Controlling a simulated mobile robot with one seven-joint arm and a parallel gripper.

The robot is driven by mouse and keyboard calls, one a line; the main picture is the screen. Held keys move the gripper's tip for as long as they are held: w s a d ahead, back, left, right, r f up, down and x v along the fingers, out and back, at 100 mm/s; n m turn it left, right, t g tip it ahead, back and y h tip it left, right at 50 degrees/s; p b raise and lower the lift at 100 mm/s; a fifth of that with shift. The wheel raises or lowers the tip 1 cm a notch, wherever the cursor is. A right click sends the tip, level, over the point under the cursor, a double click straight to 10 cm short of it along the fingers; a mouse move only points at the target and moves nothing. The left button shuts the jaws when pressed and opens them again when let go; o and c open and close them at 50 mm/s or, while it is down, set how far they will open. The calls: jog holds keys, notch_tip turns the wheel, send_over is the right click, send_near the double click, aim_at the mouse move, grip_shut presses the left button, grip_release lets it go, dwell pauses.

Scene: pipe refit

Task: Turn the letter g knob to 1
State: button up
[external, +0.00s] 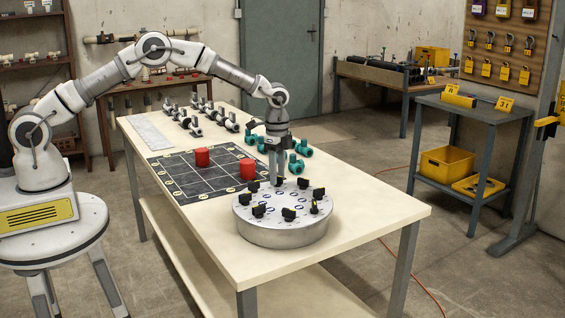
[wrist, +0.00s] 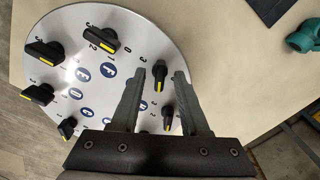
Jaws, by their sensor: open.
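A round silver dial plate (external: 284,236) stands at the near end of the table, with several black knobs around its top. In the wrist view the plate (wrist: 130,30) shows blue letter discs inside the ring of knobs; I cannot tell which one is g. My gripper (external: 277,184) points down over the far side of the plate. In the wrist view my gripper (wrist: 160,76) is open, with a yellow-striped black knob (wrist: 159,74) showing between its fingertips. Contact cannot be told. Another knob (wrist: 168,117) shows nearer the palm. Part of the plate is hidden by my gripper.
Two red cylinders (external: 202,157) (external: 247,169) stand on a black gridded mat (external: 185,183) left of the plate. Teal pipe fittings (external: 296,166) lie behind the plate. Grey and black valve fittings (external: 184,121) lie farther back. The table's near right corner is clear.

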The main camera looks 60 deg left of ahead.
notch_tip(320, 180, up, 18)
jog(key=p, duration=0.1)
jog(key=shift+f, duration=0.25)
dwell(0.5)
jog(key=s+a+r+n+t, duration=0.1)
jog(key=s+a+r+n, duration=0.25)
jog(key=s+r, duration=0.5)
jog(key=s+a+r+n+t, duration=0.2)
jog(key=s+a+r, duration=0.3)
jog(key=s+r, duration=0.3)
jog(key=s+a+f+n+t, duration=0.1)
jog(key=s+a+f+n, duration=0.1)
jog(key=s, duration=0.6)
jog(key=s+a+f+n+t, duration=0.1)
jog(key=s+a+f+n, duration=0.15)
jog(key=s, duration=0.45)
jog(key=s+a+f+n+t, duration=0.1)
jog(key=s+f+n, duration=0.1)
jog(key=s, duration=0.6)
notch_tip(320, 180, down, 31)
jog(key=b, duration=3.1)
jog(key=shift+w+a, duration=0.15)
